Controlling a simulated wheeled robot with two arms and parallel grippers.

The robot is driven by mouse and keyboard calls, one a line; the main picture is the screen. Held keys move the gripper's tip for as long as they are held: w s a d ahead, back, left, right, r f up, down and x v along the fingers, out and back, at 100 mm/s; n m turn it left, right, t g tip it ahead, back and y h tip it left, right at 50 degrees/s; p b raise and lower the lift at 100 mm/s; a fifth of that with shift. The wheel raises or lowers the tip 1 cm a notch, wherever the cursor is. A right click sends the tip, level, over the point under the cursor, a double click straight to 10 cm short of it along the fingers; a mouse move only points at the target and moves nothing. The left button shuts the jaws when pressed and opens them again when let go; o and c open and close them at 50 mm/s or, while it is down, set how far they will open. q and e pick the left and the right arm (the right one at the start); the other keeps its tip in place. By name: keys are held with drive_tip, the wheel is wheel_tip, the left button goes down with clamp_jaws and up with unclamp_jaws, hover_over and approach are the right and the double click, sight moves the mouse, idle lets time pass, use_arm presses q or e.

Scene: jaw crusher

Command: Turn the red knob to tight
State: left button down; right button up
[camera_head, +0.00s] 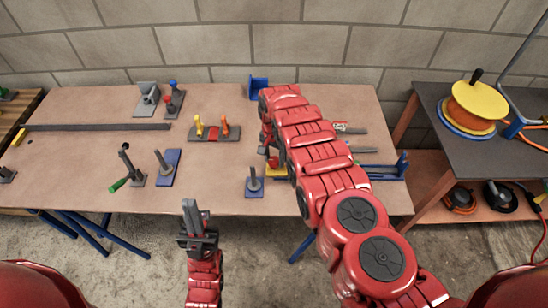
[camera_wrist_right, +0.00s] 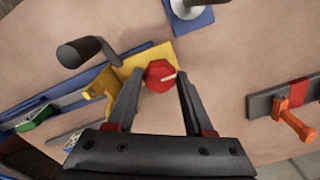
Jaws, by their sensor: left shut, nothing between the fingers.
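The red knob (camera_wrist_right: 160,76) shows in the right wrist view, mounted on a yellow plate (camera_wrist_right: 132,67). A pale mark on the knob points to the right. My right gripper (camera_wrist_right: 162,80) is open, with one finger on each side of the knob in the picture. I cannot tell whether either finger touches it. In the head view my right arm hides the knob; part of the yellow piece (camera_head: 277,171) shows beside the arm. My left gripper (camera_head: 190,207) is shut and empty, in front of the table's front edge.
A black handle (camera_wrist_right: 78,52) stands close to the knob's left. A post on a blue base (camera_head: 254,186) is near the yellow piece. Other levers stand on the brown table (camera_head: 100,90). A side table (camera_head: 440,120) with a yellow-orange reel (camera_head: 477,101) is at right.

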drive_tip(key=o, duration=0.4)
drive_tip(key=shift+o, duration=0.2)
drive_tip(key=shift+r, duration=0.1)
wheel_tip(320, 180, up, 9)
drive_tip(key=shift+f+b, duration=0.2)
drive_tip(key=shift+b, duration=0.9)
wheel_tip(320, 180, up, 8)
drive_tip(key=p, duration=0.5)
hover_over(274, 159)
drive_tip(key=shift+s+r+p, duration=0.15)
drive_tip(key=shift+r+p, duration=0.15)
drive_tip(key=shift+p, duration=0.2)
